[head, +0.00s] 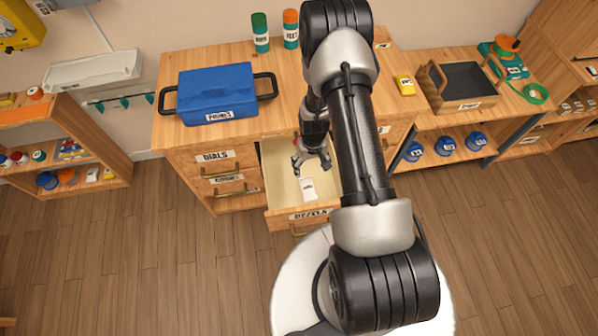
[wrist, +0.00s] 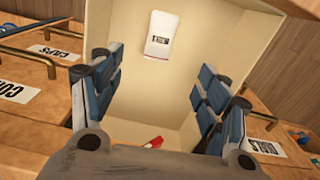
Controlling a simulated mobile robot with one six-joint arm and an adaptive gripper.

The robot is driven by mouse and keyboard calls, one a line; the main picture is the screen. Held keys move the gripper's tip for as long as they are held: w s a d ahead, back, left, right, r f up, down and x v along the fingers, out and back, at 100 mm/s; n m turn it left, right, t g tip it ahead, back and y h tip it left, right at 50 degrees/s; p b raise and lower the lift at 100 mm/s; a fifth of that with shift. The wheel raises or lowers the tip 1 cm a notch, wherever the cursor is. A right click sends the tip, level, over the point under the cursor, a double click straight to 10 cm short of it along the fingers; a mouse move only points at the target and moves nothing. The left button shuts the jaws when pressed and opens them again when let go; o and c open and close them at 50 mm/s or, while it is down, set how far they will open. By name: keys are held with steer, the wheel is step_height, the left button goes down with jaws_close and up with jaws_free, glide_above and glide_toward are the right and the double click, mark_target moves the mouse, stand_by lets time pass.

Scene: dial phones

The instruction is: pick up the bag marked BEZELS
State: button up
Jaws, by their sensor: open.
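A small white bag (head: 307,188) lies on the floor of an open drawer (head: 290,214) whose front label seems to read BEZELS. In the wrist view the bag (wrist: 159,34) is near the top, with a dark label too small to read surely. My gripper (head: 312,165) is over the drawer, behind the bag in the head view. In the wrist view its blue-padded fingers (wrist: 160,90) are wide apart with nothing between them, and the bag is beyond their tips. A red item (wrist: 153,143) lies at the drawer's other end, partly hidden by my gripper.
The drawer walls stand close around my gripper. A blue case (head: 216,92) with black handles, a green bottle (head: 260,33) and an orange-capped bottle (head: 290,28) stand on the cabinet top. An open dark-lined wooden tray (head: 437,97) is at right. The wooden floor in front is clear.

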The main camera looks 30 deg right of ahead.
steer(key=b, duration=0.4)
glide_above(309, 190)
step_height(309, 190, down, 13)
steer(key=shift+w+d+f, duration=0.15)
step_height(309, 190, down, 5)
steer(key=shift+f+b, duration=0.1)
steer(key=shift+b, duration=0.85)
steer(key=shift+c, duration=0.5)
steer(key=c, duration=1.1)
steer(key=shift+o, duration=0.2)
